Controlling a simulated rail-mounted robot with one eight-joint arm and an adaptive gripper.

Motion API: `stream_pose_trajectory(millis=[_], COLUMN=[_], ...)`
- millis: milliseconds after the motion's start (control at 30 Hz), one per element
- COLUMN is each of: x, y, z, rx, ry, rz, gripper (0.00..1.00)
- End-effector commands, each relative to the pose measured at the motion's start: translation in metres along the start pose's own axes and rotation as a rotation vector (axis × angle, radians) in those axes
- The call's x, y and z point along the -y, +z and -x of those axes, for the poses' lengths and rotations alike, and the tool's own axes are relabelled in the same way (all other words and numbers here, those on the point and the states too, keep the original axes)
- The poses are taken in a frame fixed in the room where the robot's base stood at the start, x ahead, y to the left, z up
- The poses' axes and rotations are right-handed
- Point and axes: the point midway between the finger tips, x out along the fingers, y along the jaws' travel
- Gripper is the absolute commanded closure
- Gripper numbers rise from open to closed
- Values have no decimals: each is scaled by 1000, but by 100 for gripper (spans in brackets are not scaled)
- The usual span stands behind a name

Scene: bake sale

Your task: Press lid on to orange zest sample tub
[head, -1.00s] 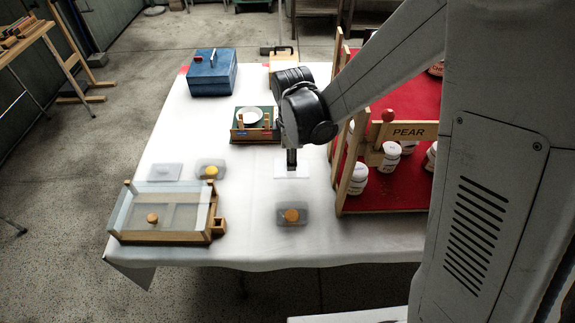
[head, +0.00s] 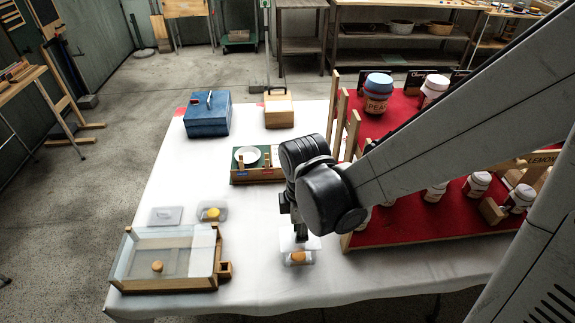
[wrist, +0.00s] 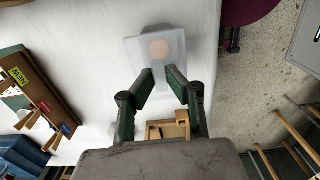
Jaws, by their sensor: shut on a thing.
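The orange zest sample tub, a small clear tub (head: 297,259) with a round orange piece in it, stands near the table's front edge. It shows through the clear lid in the wrist view (wrist: 160,50). My gripper (head: 301,237) points down and is shut on the clear square lid (head: 313,243), holding it at or just above the tub's far side. In the wrist view, my fingertips (wrist: 166,76) pinch near the lid's middle, and the lid (wrist: 136,62) overlaps the tub. I cannot tell whether lid and tub touch.
A second tub (head: 212,220) with a yellow piece and a loose lid (head: 165,215) lie left, behind a glass-sided wooden case (head: 175,289). A red stepped jar stand (head: 395,232) rises close on the right. A green tray (head: 240,180) stands behind my gripper.

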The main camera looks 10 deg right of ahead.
Motion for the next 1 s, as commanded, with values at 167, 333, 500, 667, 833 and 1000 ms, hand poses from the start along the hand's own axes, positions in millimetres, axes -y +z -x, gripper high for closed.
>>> stream_pose_trajectory(millis=[167, 333, 500, 667, 833, 1000], x=[0, 0, 0, 0, 0, 0], y=[0, 0, 0, 0, 0, 0], z=[-16, -31, -44, -50, -50, -49], rx=[0, 0, 0, 0, 0, 0], ry=[0, 0, 0, 0, 0, 0], rz=[0, 0, 0, 0, 0, 0], gripper=[100, 100, 100, 100, 100, 100])
